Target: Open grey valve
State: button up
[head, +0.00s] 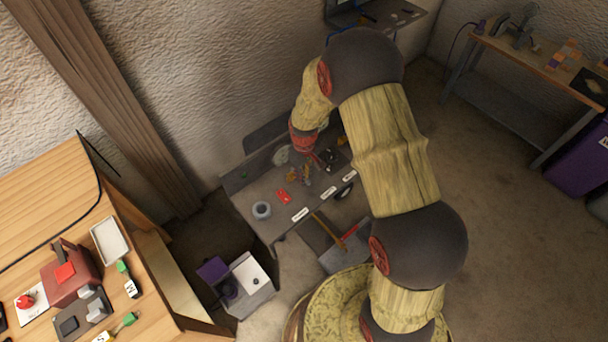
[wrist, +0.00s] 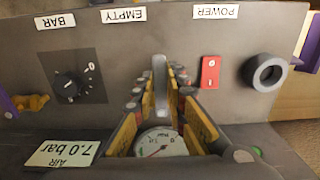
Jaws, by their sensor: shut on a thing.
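The grey valve's handle (wrist: 160,70) shows in the wrist view as a narrow upright grey lever on the grey panel, below the EMPTY and POWER labels. My gripper (wrist: 161,90) has its yellow-padded fingers on either side of this handle and is shut on it. The handle's lower part and the valve body are hidden between the fingers. A round white gauge (wrist: 162,143) with a red needle shows between the finger bases, partly covered. In the head view my gripper (head: 312,164) is low over the grey bench, and the handle cannot be made out.
A black dial (wrist: 70,86) and a yellow handle (wrist: 30,103) are left of my gripper. A red switch (wrist: 210,72) and a grey ring socket (wrist: 266,72) are to the right. A wooden desk (head: 40,215) stands left; a workbench (head: 530,75) stands far right.

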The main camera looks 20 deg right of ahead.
grip_shut()
dwell(0.5)
jog(key=n, duration=0.1)
jog(key=w+d+n+p, duration=0.1)
jog(key=n, duration=0.1)
jog(key=d+n+p, duration=0.1)
jog(key=shift+w+n, duration=0.15)
jog(key=shift+n, duration=0.25)
jog(key=w+n+p, duration=0.1)
jog(key=n, duration=0.1)
jog(key=d+n+p, duration=0.1)
jog(key=n, duration=0.1)
jog(key=shift+w, duration=0.4)
jog(key=w+n, duration=0.1)
jog(key=n, duration=0.1)
jog(key=w+n, duration=0.1)
jog(key=n, duration=0.2)
jog(key=shift+w+d+p, duration=0.1)
jog(key=shift+d+p, duration=0.1)
jog(key=shift+p, duration=0.2)
jog(key=shift+w+a+n+p, duration=0.15)
jog(key=shift+w+n, duration=0.35)
jog(key=shift+n, duration=0.5)
jog(key=shift+w+a+n+p, duration=0.15)
jog(key=shift+w+n, duration=0.3)
jog(key=shift+n, duration=0.55)
jog(key=shift+d, duration=0.1)
jog(key=o, duration=0.7)
grip_release()
